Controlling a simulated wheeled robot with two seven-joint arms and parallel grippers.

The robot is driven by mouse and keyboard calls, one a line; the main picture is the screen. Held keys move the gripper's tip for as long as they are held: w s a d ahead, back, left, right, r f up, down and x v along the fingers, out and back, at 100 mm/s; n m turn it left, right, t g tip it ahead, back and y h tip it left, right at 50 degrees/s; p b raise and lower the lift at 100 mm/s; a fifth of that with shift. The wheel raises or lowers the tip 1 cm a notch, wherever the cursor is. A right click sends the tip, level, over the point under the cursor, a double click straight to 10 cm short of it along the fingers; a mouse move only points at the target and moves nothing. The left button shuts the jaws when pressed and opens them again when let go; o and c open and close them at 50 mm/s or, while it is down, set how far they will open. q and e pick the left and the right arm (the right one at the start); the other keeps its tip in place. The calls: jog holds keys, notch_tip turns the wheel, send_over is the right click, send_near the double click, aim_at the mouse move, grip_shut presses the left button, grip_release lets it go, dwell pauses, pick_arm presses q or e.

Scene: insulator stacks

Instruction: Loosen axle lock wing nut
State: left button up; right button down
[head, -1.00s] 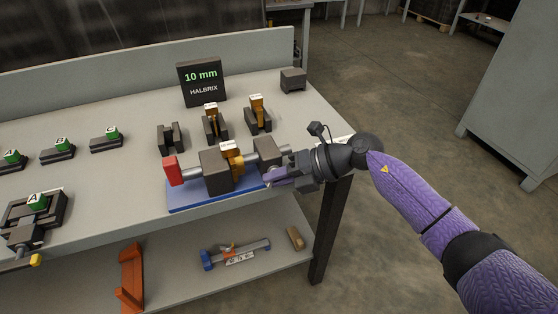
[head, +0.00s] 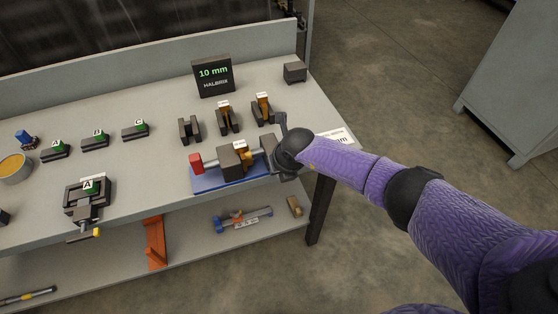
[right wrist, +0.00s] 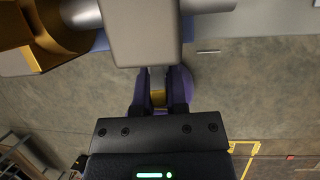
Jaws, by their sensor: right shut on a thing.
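The axle fixture stands on a blue base (head: 208,184) on the bench. It has dark blocks (head: 230,166), a red end knob (head: 196,162) and a gold part (head: 240,148) with a white tag. My right gripper (right wrist: 158,92) is at the fixture's right end. My left gripper is not in view.
Behind the fixture stand several dark holders (head: 227,122), some with gold parts, and a 10 mm sign (head: 213,76). A vise-like block marked A (head: 88,196) is at the left. A lower shelf (head: 190,240) holds an orange bracket (head: 155,242). The bench's right edge is close to my wrist.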

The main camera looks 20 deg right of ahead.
jog(key=shift+r+h+p, duration=0.1)
jog(key=shift+h+p, duration=0.35)
jog(key=shift+h, duration=0.55)
jog(key=c, duration=0.7)
grip_release()
jog(key=shift+o, duration=0.2)
jog(key=p+v, duration=0.5)
jog(key=v, duration=0.4)
jog(key=shift+s+r+p, duration=0.15)
jog(key=shift+r+p, duration=0.15)
jog(key=shift+p, duration=0.1)
jog(key=shift+a, duration=0.1)
